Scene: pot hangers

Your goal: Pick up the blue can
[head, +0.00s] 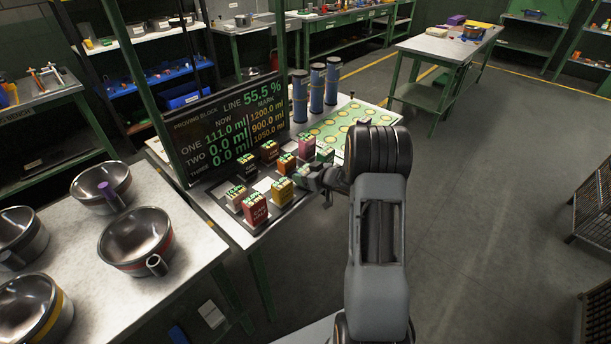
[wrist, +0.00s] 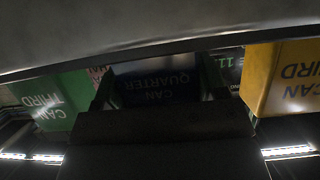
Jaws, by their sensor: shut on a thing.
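The blue can (wrist: 155,85) is in the middle of the wrist view, dark and shaded, with upside-down lettering that reads "CAN QUARTER". My gripper (wrist: 160,92) is shut on it, with a dark finger at each side. In the head view my gripper (head: 316,180) is at the right side of the group of cans, and I cannot pick out the blue can there. I cannot tell whether the can is clear of the surface. A green can (wrist: 52,102) is left of it and a yellow can (wrist: 285,80) right of it in the wrist view.
A red can (head: 255,208), an orange can (head: 287,164) and several others stand close by on the bench. A display board (head: 232,125) and blue cylinders (head: 317,88) stand behind. Metal pots (head: 135,238) sit on the left table.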

